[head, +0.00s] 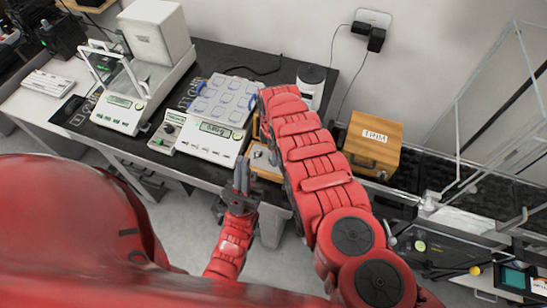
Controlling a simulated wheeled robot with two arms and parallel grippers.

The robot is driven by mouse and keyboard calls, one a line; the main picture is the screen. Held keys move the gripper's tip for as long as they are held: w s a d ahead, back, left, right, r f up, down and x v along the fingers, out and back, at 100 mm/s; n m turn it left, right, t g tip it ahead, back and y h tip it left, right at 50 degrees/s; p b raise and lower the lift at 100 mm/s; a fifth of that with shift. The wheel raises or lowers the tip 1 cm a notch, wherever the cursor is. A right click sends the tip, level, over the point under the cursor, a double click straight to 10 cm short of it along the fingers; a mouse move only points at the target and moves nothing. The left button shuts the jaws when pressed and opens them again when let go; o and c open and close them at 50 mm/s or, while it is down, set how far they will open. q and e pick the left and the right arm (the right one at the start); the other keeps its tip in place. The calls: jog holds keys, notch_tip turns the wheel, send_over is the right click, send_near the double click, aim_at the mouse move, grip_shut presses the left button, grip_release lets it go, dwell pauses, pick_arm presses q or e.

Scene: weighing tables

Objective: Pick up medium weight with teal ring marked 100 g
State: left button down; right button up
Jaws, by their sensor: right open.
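I cannot make out a weight with a teal ring or a 100 g mark. A small wooden block or case (266,164) lies at the table's front edge, partly covered by my right arm; its details are too small to tell. My left gripper (241,172) points up just in front of the table edge, left of this wooden piece. Its dark fingers look close together, and I see nothing clearly between them. My right arm reaches up across the middle of the view, and its gripper is hidden behind it.
A balance (210,143) with a pale panelled tray (222,100) stands left of my right arm. A glass-shielded balance (117,112) is farther left. A clear-walled enclosure (490,95) fills the far right.

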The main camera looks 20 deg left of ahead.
jog(key=shift+f, duration=0.1)
grip_shut()
dwell(0.3)
dwell(0.4)
